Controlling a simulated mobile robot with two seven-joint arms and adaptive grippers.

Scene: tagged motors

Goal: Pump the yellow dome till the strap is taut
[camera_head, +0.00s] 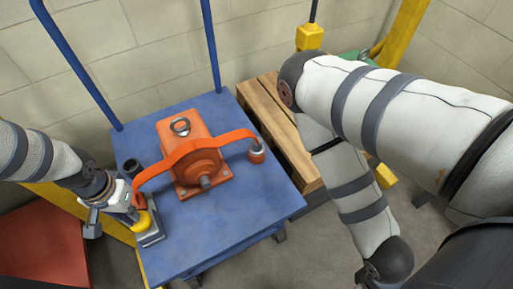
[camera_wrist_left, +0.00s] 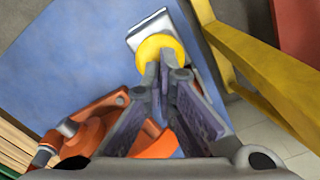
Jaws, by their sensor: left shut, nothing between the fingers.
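The yellow dome (camera_head: 145,222) sits on a small grey metal base (camera_head: 153,239) at the left edge of the blue cart. The dome also shows in the left wrist view (camera_wrist_left: 174,46). My left gripper (camera_head: 138,214) is shut and empty, its fingertips (camera_wrist_left: 163,62) right at the dome; whether they press on it I cannot tell. The orange strap (camera_head: 210,141) arches over the orange motor (camera_head: 187,125) from the left side to a round anchor (camera_head: 256,152) on the right. Its tightness is unclear. My right gripper is out of view.
The blue cart top (camera_head: 235,218) is clear in front of the motor. A dark cup-like part (camera_head: 132,167) stands behind the dome. A wooden pallet (camera_head: 272,112) lies right of the cart. A yellow rail (camera_wrist_left: 262,70) runs close beside the dome's side.

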